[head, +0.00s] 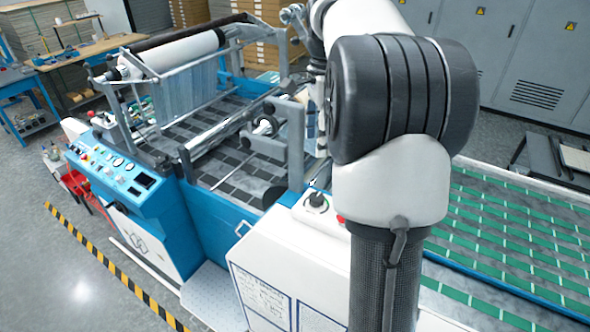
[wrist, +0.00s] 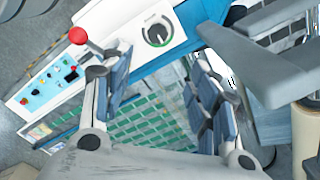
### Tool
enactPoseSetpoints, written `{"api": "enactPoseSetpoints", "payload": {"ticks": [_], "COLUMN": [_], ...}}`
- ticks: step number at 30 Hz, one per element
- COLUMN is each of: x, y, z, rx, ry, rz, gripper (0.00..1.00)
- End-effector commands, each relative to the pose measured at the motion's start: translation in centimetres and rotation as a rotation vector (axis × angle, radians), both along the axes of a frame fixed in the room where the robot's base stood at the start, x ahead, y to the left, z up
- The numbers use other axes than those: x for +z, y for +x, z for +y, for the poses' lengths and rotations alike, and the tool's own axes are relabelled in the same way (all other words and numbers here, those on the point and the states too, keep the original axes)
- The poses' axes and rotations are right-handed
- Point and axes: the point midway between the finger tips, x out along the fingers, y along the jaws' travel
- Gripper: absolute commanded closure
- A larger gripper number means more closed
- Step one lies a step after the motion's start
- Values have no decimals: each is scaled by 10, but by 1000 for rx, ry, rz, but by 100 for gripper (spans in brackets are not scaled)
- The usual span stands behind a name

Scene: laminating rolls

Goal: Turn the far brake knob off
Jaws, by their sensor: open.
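A black round knob (wrist: 157,34) with a pale pointer line and a green arc beside it sits on a white panel in the wrist view. A black knob (head: 316,200) on a white housing also shows in the head view; I cannot tell if it is the same one, or which is the far brake knob. My gripper (wrist: 162,55) is open and empty. Its fingers reach up the wrist view, and the knob lies beyond the gap between their tips, apart from them. In the head view my arm hides the gripper.
A grey bracket (wrist: 255,65) is close on the right. The blue laminating machine (head: 215,225) has a white roll (head: 172,52) and a control panel (head: 122,172).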

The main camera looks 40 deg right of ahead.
Motion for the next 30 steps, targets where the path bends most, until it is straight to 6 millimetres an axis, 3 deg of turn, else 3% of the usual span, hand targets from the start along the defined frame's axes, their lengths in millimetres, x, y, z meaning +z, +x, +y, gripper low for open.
{"api": "enactPoseSetpoints", "payload": {"ticks": [5, 21, 30], "x": [-22, -136, -170], "y": [0, -1, 0], "z": [0, 1, 1], "rx": [-7, -4, -4], "ry": [3, 2, 1], "rz": [4, 3, 1], "gripper": [45, 45, 45]}}
